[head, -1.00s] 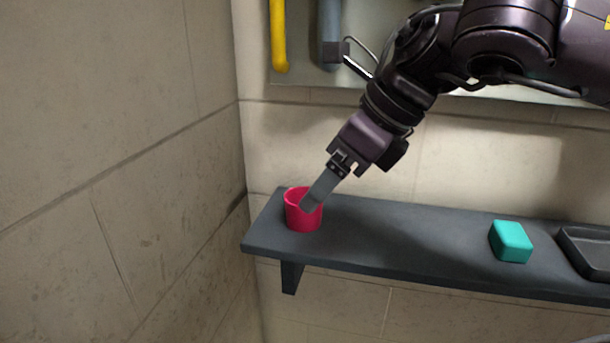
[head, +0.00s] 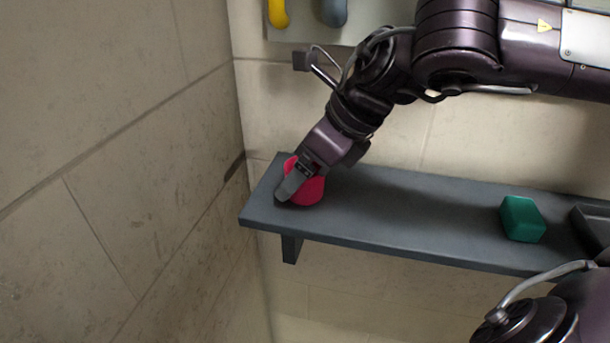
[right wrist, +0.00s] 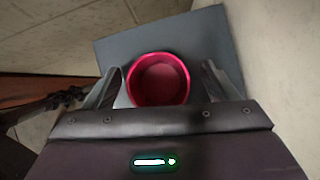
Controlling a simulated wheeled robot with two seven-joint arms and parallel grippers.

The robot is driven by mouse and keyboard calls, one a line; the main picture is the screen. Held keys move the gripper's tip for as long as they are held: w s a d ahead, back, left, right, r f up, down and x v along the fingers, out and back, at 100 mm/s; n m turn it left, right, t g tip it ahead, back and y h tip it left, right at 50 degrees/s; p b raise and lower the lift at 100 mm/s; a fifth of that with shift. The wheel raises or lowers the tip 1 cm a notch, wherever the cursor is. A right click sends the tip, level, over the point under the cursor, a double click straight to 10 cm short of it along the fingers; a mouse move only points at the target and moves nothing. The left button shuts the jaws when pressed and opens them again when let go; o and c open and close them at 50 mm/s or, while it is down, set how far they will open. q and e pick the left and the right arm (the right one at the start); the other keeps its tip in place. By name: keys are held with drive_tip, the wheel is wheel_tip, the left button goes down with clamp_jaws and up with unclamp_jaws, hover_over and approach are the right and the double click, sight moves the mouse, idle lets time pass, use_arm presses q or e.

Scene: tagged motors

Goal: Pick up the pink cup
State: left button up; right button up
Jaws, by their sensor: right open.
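The pink cup (head: 306,192) stands on the left end of a dark grey shelf (head: 420,217), partly hidden by my right gripper (head: 297,187). In the right wrist view the cup (right wrist: 160,80) is seen from above, open and empty. My right gripper (right wrist: 166,85) is open, with one finger on each side of the cup. The cup sits nearer the left finger, and I cannot tell whether that finger touches it. In the head view one finger covers the cup's near left side. My left gripper is not in view.
A green block (head: 522,219) and a dark tray (head: 592,232) are farther right on the shelf. A stone wall (head: 120,170) stands close to the shelf's left end, another behind it. The shelf between cup and block is clear.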

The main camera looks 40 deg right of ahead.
drive_tip(key=shift+a, duration=0.1)
drive_tip(key=c, duration=1.1)
drive_tip(key=shift+o, duration=0.2)
